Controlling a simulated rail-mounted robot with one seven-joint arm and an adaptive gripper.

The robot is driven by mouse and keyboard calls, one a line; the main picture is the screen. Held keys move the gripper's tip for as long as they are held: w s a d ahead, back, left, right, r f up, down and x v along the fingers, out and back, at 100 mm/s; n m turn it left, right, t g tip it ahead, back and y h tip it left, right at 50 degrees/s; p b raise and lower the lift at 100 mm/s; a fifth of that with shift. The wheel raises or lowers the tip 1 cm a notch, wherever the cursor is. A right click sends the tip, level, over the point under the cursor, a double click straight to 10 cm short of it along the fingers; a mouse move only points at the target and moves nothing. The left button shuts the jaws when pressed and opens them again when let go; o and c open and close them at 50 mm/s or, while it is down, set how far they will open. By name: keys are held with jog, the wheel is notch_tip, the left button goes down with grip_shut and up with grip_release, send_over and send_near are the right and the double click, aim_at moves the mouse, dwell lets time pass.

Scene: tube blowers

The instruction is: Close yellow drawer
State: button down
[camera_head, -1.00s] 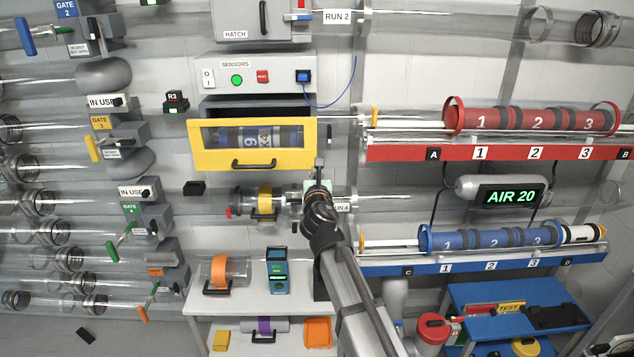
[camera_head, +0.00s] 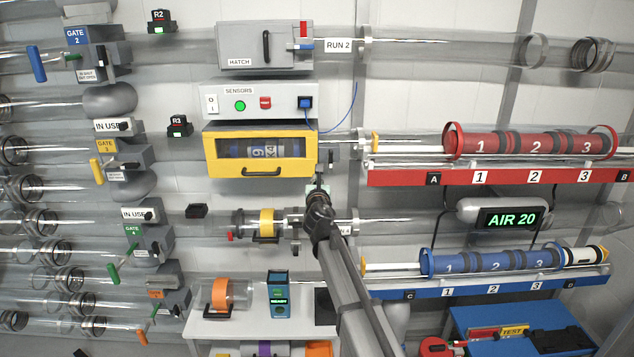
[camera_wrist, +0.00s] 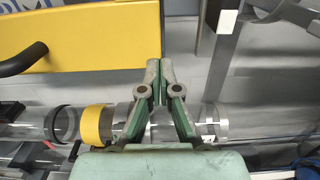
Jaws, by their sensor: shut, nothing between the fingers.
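The yellow drawer (camera_head: 215,157) is under the sensors panel, its front up against the grey housing with little or no gap that I can make out. A labelled canister (camera_head: 258,149) shows through its window. The drawer's black handle (camera_head: 262,172) is along the lower edge. My gripper (camera_head: 319,182) is just right of and below the drawer's lower right corner. In the wrist view the fingers of my gripper (camera_wrist: 160,72) are shut and empty. The yellow front (camera_wrist: 110,45) fills the upper left there, beside the fingertips; whether they touch it I cannot tell.
A clear tube with a yellow band (camera_head: 267,222) runs below the drawer, close to my arm. The hatch box (camera_head: 263,47) and sensors panel (camera_head: 222,103) are above. The red rack (camera_head: 400,177) is to the right. A white shelf (camera_head: 240,325) is below.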

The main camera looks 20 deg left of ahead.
jog(key=shift+w+a+r, duration=0.15)
jog(key=shift+r, duration=0.1)
jog(key=v, duration=1.4)
jog(key=s+d+f+m+g+h, duration=0.35)
jog(key=d+f+m, duration=0.6)
jog(key=f, duration=0.45)
jog(key=s+d+f+m+g+h, duration=0.35)
jog(key=d+f+m, duration=0.6)
jog(key=f, duration=0.45)
jog(key=s+d+f+m+g+h, duration=0.2)
jog(key=s+d+f+m+g, duration=0.15)
jog(key=d+f+m, duration=0.85)
jog(key=s+d+f+m+g+h, duration=0.1)
jog(key=s+d+f+m+g, duration=0.2)
jog(key=s+f, duration=0.4)
jog(key=s+d+f+m+g, duration=0.1)
jog(key=s+d+f+g, duration=0.2)
jog(key=s+d+f, duration=0.35)
jog(key=s+d+f+m+g, duration=0.2)
jog(key=s+d+f, duration=0.1)
jog(key=s, duration=0.5)
jog(key=s+d+f+m+g+y, duration=0.1)
jog(key=s+d+f, duration=0.3)
jog(key=s, duration=0.4)
jog(key=s+d+f+m+g+y, duration=0.1)
jog(key=s+d+f+m+g, duration=0.2)
jog(key=s, duration=0.6)
jog(key=shift+d+f+b, duration=0.15)
jog(key=shift+d+b, duration=0.25)
jog(key=shift+d, duration=0.15)
